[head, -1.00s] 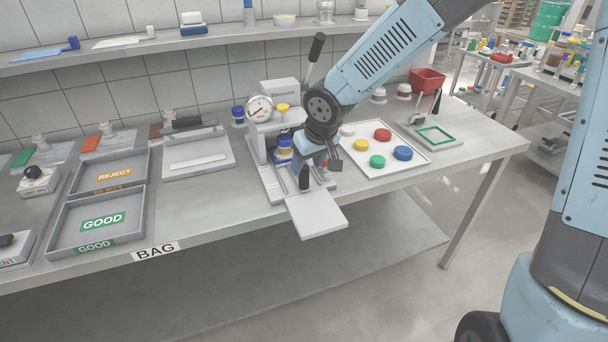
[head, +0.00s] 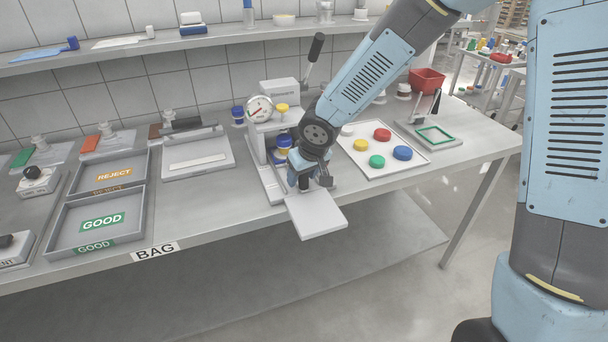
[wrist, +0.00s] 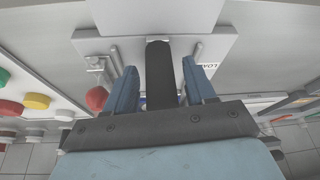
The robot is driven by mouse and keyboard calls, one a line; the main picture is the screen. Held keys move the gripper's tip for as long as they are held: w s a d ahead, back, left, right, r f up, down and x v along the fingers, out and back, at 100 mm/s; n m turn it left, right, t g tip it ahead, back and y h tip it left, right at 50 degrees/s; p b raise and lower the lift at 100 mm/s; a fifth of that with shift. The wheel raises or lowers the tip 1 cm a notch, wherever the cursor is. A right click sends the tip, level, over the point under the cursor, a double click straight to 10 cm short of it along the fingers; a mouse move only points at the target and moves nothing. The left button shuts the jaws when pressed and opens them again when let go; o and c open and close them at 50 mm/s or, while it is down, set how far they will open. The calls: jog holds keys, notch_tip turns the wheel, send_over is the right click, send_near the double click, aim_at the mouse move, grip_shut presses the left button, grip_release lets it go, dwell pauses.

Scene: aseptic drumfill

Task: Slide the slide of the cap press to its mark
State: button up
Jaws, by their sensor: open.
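The cap press (head: 287,90) stands on the bench with a round gauge and a raised black-handled lever. Its slide, a pale flat plate (head: 316,216), sticks out over the bench's front edge. It also shows at the top of the wrist view (wrist: 120,15). The slide's upright black handle (wrist: 160,72) stands between my two blue fingers in the wrist view. My gripper (head: 309,184) is open around the handle, with a gap visible on each side. In the head view my gripper hides most of the handle. A partly hidden label (wrist: 208,66) reads "LOA".
A tray (head: 383,147) of coloured caps lies right of the press. A red knob (wrist: 97,98) is close left of my fingers in the wrist view. GOOD (head: 98,223) and REJECT (head: 120,176) trays lie to the left. The air before the bench is clear.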

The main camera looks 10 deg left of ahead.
grip_shut()
dwell(0.4)
jog(key=shift+d, duration=0.1)
